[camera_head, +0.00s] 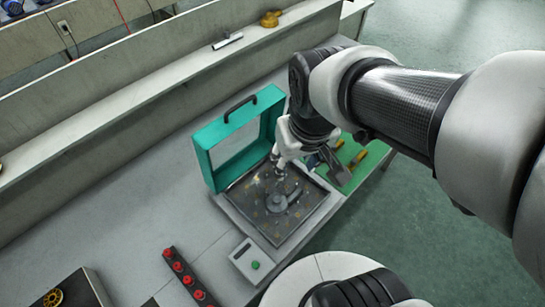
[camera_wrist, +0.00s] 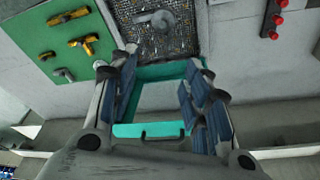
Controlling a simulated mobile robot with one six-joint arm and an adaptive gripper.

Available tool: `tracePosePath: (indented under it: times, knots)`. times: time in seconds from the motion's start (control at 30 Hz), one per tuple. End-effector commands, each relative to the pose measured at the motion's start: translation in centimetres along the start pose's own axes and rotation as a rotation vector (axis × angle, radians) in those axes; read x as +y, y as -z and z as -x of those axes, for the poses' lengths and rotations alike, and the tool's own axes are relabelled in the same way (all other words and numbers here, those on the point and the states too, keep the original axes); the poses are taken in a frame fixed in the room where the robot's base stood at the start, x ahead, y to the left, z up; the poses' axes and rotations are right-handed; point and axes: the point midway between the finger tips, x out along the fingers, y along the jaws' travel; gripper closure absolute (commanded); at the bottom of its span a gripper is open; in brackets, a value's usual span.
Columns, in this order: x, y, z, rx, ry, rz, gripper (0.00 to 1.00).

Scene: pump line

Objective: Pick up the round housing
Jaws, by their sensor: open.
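The round housing (camera_head: 277,203) is grey, with a side spout, and sits on a dark speckled bed (camera_head: 309,211) inside a unit with an open teal lid (camera_head: 205,140). In the wrist view the housing (camera_wrist: 165,20) is at the top, beyond my fingertips, and the teal lid frame (camera_wrist: 150,130) shows between and below my fingers. My gripper (camera_head: 310,163) is above the bed's far side, near the lid. The wrist view shows my gripper (camera_wrist: 162,62) open, with nothing between its fingers. The housing is apart from the fingers.
A green mat (camera_head: 376,150) with yellow-handled tools lies right of the unit. A small control box (camera_head: 246,257) with a green button is at its front left. A rack of red knobs (camera_head: 178,267) stands further left. Bench space (camera_head: 110,210) left of the lid is clear.

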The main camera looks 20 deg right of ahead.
Motion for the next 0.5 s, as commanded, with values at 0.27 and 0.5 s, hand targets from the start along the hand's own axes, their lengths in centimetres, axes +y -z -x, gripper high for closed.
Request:
tracePosePath:
  times: [0.27, 0.5]
  knots:
    - [-0.7, 4.2, -7.4, -0.156, 0.013, 0.059, 0.56]
    - [-1.1, 4.8, -13.4, -0.239, 0.022, 0.092, 0.56]
